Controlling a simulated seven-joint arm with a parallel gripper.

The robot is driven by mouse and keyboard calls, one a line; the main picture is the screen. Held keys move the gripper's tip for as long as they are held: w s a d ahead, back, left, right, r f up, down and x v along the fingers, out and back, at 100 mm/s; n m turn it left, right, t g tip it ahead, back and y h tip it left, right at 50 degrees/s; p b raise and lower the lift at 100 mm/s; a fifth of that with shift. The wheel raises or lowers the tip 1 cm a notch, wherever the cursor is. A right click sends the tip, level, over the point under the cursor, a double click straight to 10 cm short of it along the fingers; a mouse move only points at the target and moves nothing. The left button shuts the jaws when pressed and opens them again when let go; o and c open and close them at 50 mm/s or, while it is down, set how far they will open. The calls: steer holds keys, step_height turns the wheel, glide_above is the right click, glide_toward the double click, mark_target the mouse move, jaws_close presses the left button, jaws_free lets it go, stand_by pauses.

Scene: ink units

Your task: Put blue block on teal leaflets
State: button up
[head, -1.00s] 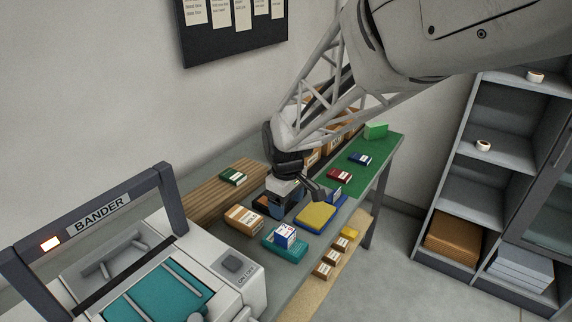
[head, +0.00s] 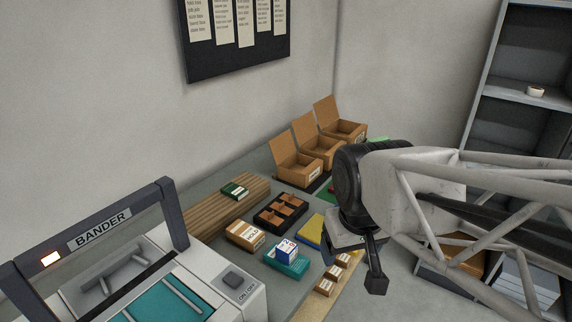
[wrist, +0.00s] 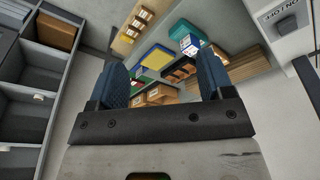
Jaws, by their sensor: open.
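The blue block (head: 286,247), a small cube with white faces and blue parts, rests on top of the teal leaflets (head: 297,267) on the table in the head view. In the wrist view the block (wrist: 189,44) shows far off with the teal leaflets (wrist: 183,28) around it. My gripper (wrist: 163,78) is open, with nothing between its two dark blue fingers. In the head view my gripper (head: 374,275) is to the right of the block, apart from it, beyond the table's front edge.
Yellow leaflets (head: 309,232) lie behind the block. A tan labelled pack (head: 245,236) and a dark divided tray (head: 281,211) are nearby. Small brown boxes (head: 325,287) line the front strip. Open cartons (head: 297,165) stand at the back; the bander (head: 120,265) is at left.

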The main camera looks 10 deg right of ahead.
steer(key=shift+s+d+m, duration=0.15)
steer(key=shift+s+m, duration=0.1)
steer(key=shift+s, duration=0.4)
steer(key=shift+s+d+m, duration=0.1)
steer(key=shift+s+m, duration=0.15)
steer(key=shift+s, duration=0.35)
stand_by(0.4)
